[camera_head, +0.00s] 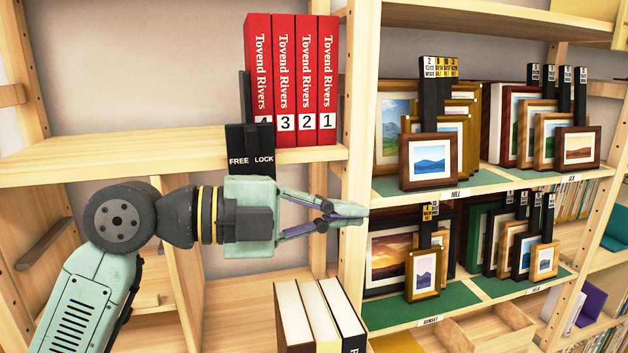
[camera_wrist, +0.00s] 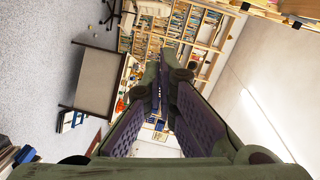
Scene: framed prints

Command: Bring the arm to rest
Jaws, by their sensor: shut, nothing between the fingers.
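My gripper (camera_head: 352,214) is in the middle of the head view, at the end of my green and black arm. It points right, with its fingers together and nothing between them. The fingertips appear in front of the wooden shelf upright, just left of the framed prints. In the wrist view my gripper's two fingers (camera_wrist: 163,88) reach away from the camera and meet near the middle. My arm is bent, its lower link rising from the bottom left. I cannot tell whether the fingertips touch the upright.
Red numbered books (camera_head: 290,75) stand on the shelf above my gripper, beside a black FREE/LOCK holder (camera_head: 250,150). Pale books (camera_head: 305,315) stand below. Framed prints (camera_head: 430,160) fill green-lined shelves at right. The wrist view shows a table (camera_wrist: 97,80) and open floor.

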